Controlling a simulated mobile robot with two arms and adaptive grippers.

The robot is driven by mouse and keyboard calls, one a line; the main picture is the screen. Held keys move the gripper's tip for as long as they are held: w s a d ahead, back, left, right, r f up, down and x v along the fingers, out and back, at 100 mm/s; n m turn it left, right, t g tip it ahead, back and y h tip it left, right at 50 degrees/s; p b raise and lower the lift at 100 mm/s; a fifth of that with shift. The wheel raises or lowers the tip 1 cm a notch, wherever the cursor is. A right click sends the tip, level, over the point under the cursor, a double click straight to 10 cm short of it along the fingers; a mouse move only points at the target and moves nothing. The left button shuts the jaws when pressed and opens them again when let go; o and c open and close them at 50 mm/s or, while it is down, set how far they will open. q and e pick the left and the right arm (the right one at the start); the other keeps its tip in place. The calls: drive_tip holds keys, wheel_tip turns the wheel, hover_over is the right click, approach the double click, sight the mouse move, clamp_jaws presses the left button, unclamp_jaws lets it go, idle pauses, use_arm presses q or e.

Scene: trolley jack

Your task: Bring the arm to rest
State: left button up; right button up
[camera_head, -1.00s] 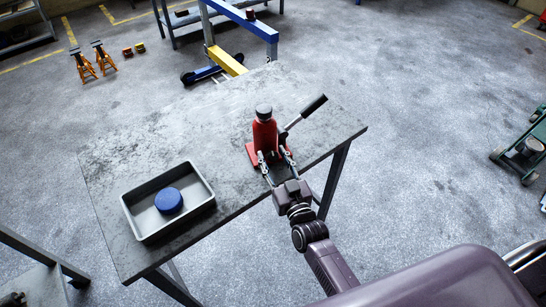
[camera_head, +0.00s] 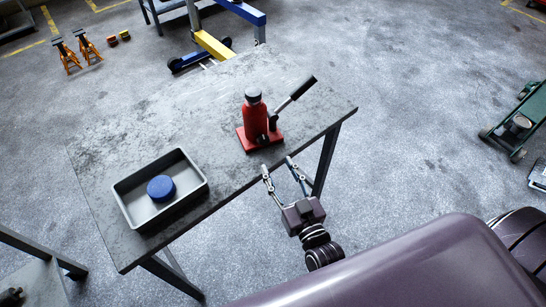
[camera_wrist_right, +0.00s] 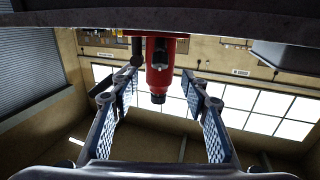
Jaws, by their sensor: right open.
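A red bottle jack (camera_head: 257,118) with a black top and a black handle stands upright on its red base on the grey table (camera_head: 120,130). My right gripper (camera_head: 278,165) is open and empty just off the table's near edge, apart from the jack. In the right wrist view the jack (camera_wrist_right: 160,68) shows upside down beyond the open fingers (camera_wrist_right: 158,90). My left gripper is not in view.
A grey tray (camera_head: 128,199) holding a blue round disc (camera_head: 161,188) sits at the table's near left. A blue and yellow hoist (camera_head: 213,45) and orange stands (camera_head: 78,50) are behind. A green trolley jack (camera_head: 515,125) is at right.

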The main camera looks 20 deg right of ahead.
drive_tip(key=shift+s, duration=0.45)
drive_tip(key=s+f+n+g, duration=0.1)
drive_tip(key=s+f+g, duration=0.25)
drive_tip(key=f, duration=0.65)
drive_tip(key=s+a+f+g, duration=0.15)
drive_tip(key=s+f, duration=0.35)
drive_tip(key=f, duration=0.6)
drive_tip(key=s+f+n+g, duration=0.1)
drive_tip(key=s+f+g, duration=0.3)
drive_tip(key=f, duration=0.6)
drive_tip(key=s+d+f+g, duration=0.2)
drive_tip(key=s+f, duration=0.3)
drive_tip(key=s, duration=0.3)
drive_tip(key=s+d+f+g, duration=0.3)
drive_tip(key=s+f, duration=0.2)
drive_tip(key=s, duration=0.4)
drive_tip(key=s+d+f+g+h, duration=0.1)
drive_tip(key=s+d+f+g, duration=0.1)
drive_tip(key=s+f, duration=0.3)
drive_tip(key=s+g, duration=0.1)
drive_tip(key=s, duration=0.3)
drive_tip(key=shift+s+d+f, duration=0.15)
drive_tip(key=shift+d+f, duration=0.05)
drive_tip(key=shift+f, duration=0.15)
